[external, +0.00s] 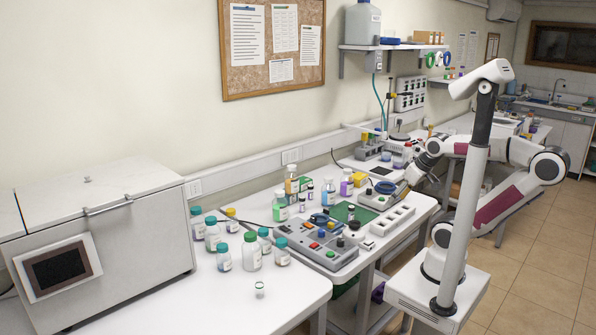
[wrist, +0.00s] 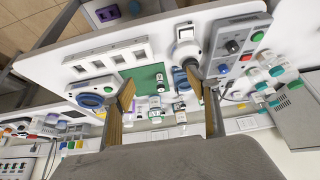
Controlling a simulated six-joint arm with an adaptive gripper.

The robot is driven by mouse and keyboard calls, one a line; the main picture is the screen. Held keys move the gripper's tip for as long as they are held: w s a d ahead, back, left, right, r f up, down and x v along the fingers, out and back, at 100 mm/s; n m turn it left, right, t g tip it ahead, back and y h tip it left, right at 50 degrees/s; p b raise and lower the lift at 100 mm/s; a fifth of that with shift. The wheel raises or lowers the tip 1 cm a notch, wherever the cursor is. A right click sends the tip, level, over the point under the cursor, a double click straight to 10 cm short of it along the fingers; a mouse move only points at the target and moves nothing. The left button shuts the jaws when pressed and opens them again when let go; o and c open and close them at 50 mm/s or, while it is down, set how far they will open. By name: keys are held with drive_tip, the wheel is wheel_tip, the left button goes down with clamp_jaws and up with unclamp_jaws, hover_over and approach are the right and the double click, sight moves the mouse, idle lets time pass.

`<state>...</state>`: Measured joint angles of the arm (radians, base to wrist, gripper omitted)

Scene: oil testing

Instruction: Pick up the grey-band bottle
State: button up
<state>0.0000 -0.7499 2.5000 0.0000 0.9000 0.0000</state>
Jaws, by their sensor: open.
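Several small bottles stand on the middle bench, and I cannot make out for certain which one bears a grey band. In the external view there is a small dark bottle (external: 302,203) beside a green-labelled bottle (external: 280,207), and a clear blue-capped bottle (external: 328,193) to their right. In the wrist view a dark-labelled bottle (wrist: 179,107) and several small vials (wrist: 160,88) show between and beyond my fingers. My gripper (wrist: 160,86) is open and empty, above the bench. In the external view my gripper (external: 411,172) is at the right of these bottles, apart from them.
A green mat (wrist: 139,78), a grey control box (external: 318,241) and a white socket block (external: 393,221) take up the bench. Several teal-capped bottles (external: 251,251) stand on the left bench near a large white instrument (external: 110,235). The left bench's front is mostly clear.

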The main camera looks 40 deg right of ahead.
drive_tip(key=shift+o, duration=1.1)
drive_tip(key=w+r+t, duration=0.2)
drive_tip(key=w+t, duration=0.1)
drive_tip(key=w, duration=1.3)
drive_tip(key=w+r+t, duration=0.3)
drive_tip(key=w, duration=1.2)
drive_tip(key=n+t+y, duration=0.2)
drive_tip(key=t, duration=0.4)
hover_over(297, 176)
wheel_tip(297, 176, down, 6)
drive_tip(key=r, duration=0.1)
drive_tip(key=shift+a+f+y, duration=0.1)
drive_tip(key=shift+f+y, duration=0.3)
drive_tip(key=shift+f, duration=0.2)
